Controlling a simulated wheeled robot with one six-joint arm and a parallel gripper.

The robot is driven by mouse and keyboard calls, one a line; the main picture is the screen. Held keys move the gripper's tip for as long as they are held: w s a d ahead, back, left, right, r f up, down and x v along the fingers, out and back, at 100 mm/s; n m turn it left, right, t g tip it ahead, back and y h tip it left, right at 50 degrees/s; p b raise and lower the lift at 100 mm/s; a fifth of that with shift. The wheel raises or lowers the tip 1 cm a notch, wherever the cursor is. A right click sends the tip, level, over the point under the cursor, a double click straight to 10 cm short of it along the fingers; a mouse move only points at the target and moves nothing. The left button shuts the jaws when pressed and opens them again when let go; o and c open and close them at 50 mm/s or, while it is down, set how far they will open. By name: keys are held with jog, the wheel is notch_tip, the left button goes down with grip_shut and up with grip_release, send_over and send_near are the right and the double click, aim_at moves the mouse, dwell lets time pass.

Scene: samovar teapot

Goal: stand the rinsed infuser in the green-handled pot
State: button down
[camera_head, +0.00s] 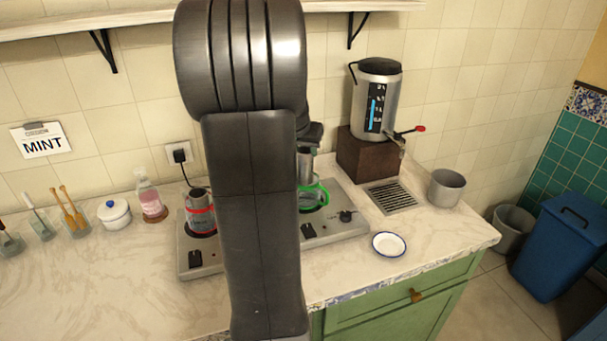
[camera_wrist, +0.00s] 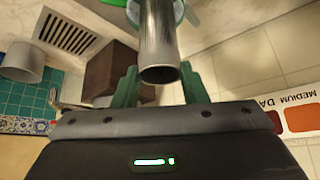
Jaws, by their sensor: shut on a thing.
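The infuser, a plain metal tube (camera_wrist: 158,45), is held between the two green fingers of my gripper (camera_wrist: 160,78) in the wrist view. In the head view the infuser (camera_head: 305,162) stands roughly upright, directly over the green-handled pot (camera_head: 312,197). The pot is glass with a green band and sits on the right hot plate. Its green part also shows at the top edge of the wrist view (camera_wrist: 188,10), behind the infuser's far end. I cannot tell whether that end is inside the pot's mouth. My arm hides my fingers in the head view.
A red-banded pot (camera_head: 200,214) is on the left hot plate, partly behind my arm. The urn (camera_head: 376,100) on its wooden block, the drain grille (camera_head: 391,197), a grey cup (camera_head: 446,188) and a white dish (camera_head: 389,244) are to the right. The left counter front is clear.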

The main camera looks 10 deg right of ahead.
jog(key=shift+f, duration=3.05)
jog(key=shift+f+b, duration=0.25)
jog(key=shift+b, duration=0.1)
jog(key=c, duration=0.9)
grip_release()
jog(key=shift+r+p, duration=0.4)
jog(key=shift+r, duration=0.1)
jog(key=v, duration=1.1)
jog(key=shift+s+a+r+b, duration=0.15)
jog(key=shift+s+r+b, duration=0.1)
jog(key=shift+b, duration=0.1)
jog(key=shift+f, duration=0.1)
